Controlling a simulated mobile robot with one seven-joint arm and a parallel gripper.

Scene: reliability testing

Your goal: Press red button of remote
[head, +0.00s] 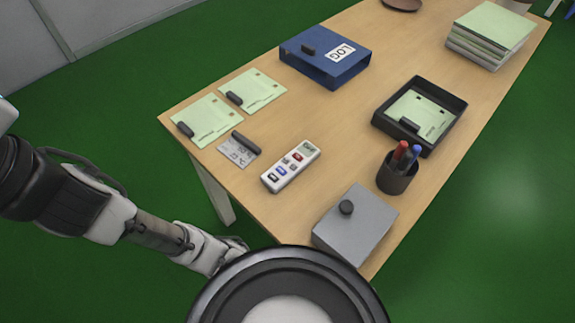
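A white remote (290,167) lies flat on the wooden table (250,185) near its front left part. It has a small screen at its upper right end, a red button (298,156) below the screen, and a blue button (281,170) further down. My arm reaches in from the left, low, beside the table. My gripper (236,243) seems to be at its end, off the table edge and apart from the remote. It is small and partly hidden behind a round part of my own body, so its fingers are not clear.
A grey box (357,228) with a black knob and a pen cup (396,178) stand right of the remote. A small card (238,151) with a dark bar lies to its left. A blue log binder (325,62) and black tray (448,98) lie further back. Bare table lies behind the remote.

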